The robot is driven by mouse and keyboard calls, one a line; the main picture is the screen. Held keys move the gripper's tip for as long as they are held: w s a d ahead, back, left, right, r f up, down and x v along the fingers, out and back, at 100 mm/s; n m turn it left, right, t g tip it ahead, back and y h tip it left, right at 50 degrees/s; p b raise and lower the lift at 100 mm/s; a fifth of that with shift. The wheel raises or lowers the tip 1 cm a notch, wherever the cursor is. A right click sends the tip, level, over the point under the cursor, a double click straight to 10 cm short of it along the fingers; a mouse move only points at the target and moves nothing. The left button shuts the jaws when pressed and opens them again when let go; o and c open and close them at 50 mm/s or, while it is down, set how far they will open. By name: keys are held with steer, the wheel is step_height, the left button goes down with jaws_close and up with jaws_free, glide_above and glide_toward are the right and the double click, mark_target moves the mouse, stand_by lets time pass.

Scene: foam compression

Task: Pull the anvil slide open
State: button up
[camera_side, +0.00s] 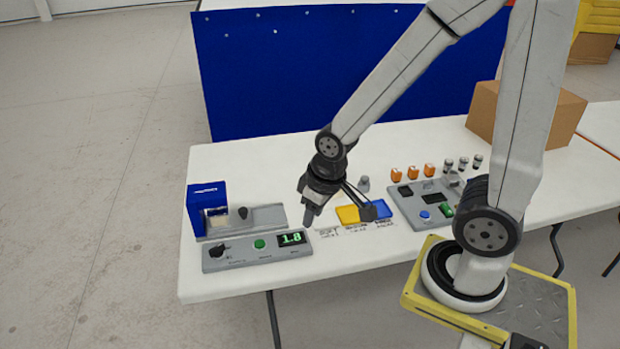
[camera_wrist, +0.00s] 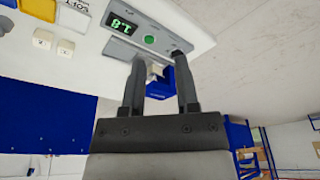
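The anvil slide is a grey rail (camera_side: 268,214) with a dark knob (camera_side: 243,212), running right from the blue press housing (camera_side: 207,197) at the table's left end. A pale piece shows inside the housing's opening. My gripper (camera_side: 308,220) points down, right of the rail and apart from the slide knob. In the wrist view my gripper (camera_wrist: 158,60) has its two fingers apart with nothing held between them. The blue housing (camera_wrist: 160,88) shows partly between and behind the fingers there; the slide knob cannot be made out.
A grey control panel (camera_side: 258,252) with a dial, green button and display reading 1.8 stands in front of the rail. Yellow (camera_side: 348,215) and blue pads, a second grey panel (camera_side: 410,214) and several orange pieces lie to the right. A cardboard box (camera_side: 480,110) stands behind.

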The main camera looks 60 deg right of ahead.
steer(key=o, duration=0.3)
steer(key=shift+w, duration=0.3)
steer(key=shift+o, duration=0.5)
steer(key=w+d+f, duration=0.1)
steer(key=w, duration=0.7)
steer(key=shift+w+d+f, duration=0.15)
steer(key=shift+d+f, duration=0.15)
steer(key=shift+d, duration=0.05)
steer(key=t, duration=0.2)
glide_toward(243, 209)
step_height(243, 209, down, 2)
steer(key=shift+w+a+f, duration=0.1)
steer(key=shift+w, duration=0.3)
steer(key=shift+f, duration=0.15)
steer(key=shift+x, duration=3.75)
